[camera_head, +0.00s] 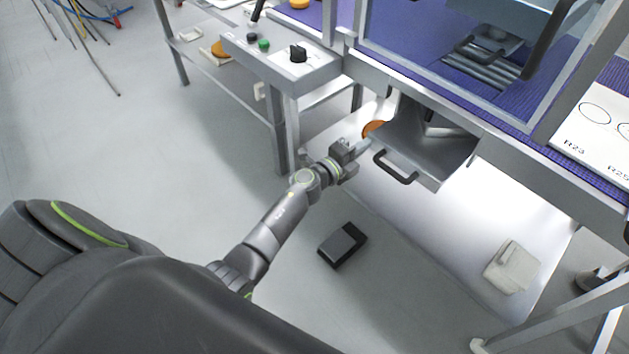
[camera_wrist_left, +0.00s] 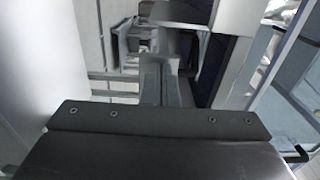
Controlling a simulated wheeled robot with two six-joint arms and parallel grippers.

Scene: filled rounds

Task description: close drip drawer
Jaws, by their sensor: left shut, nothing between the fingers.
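The drip drawer (camera_head: 425,150) is a grey metal tray under the machine bench, pulled out toward me, with a dark bar handle (camera_head: 395,169) on its front. My left gripper (camera_head: 358,148) is shut and empty, just left of the drawer's front corner and handle. Whether it touches the drawer cannot be told. In the left wrist view the shut gripper fingers (camera_wrist_left: 160,82) point away from the camera, with bench framework beyond. My right gripper is not in view.
A control box (camera_head: 285,62) with a black knob and buttons stands left of the drawer. An orange disc (camera_head: 372,128) shows beside the drawer.

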